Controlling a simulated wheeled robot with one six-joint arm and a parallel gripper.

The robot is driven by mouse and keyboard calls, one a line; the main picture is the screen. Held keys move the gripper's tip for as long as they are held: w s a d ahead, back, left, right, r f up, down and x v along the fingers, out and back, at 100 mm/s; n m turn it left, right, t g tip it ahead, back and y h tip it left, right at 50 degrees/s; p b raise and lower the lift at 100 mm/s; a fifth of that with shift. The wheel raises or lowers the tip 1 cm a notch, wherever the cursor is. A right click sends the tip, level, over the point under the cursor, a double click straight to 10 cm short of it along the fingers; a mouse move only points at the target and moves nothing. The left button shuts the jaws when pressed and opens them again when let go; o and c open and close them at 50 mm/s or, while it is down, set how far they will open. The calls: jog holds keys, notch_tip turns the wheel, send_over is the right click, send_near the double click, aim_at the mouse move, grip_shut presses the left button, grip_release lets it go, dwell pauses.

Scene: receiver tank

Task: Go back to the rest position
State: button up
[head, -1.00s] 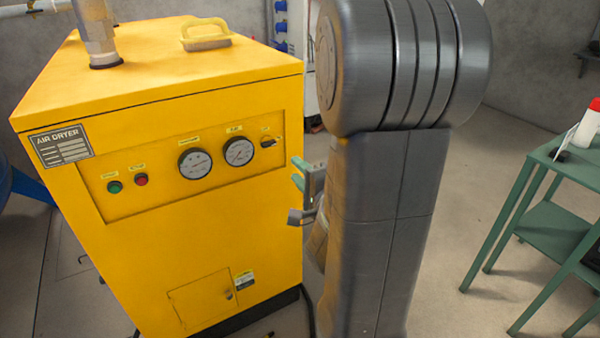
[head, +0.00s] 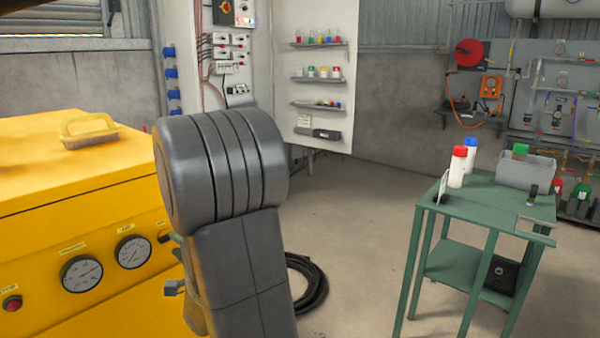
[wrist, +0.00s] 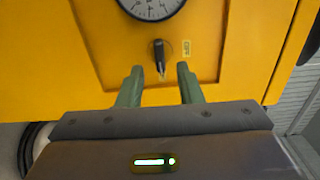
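My gripper (wrist: 160,84) shows in the wrist view with two green fingers spread apart and nothing between them. Just beyond the fingertips is a small black switch (wrist: 158,55) on the yellow front panel of the air dryer (wrist: 60,60). The fingers look apart from the switch, though the exact gap is hard to judge. In the head view my grey arm stands in front of the right side of the air dryer (head: 60,185) and hides most of the gripper; the black switch is mostly hidden there too.
A black hose coil (head: 310,290) lies on the floor behind my arm. An open cabinet (head: 318,70) stands at the back. Floor between arm and table is clear.

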aim_at(170, 239)
jog(key=x, duration=0.4)
jog(key=shift+d, duration=0.1)
jog(key=shift+s, duration=0.1)
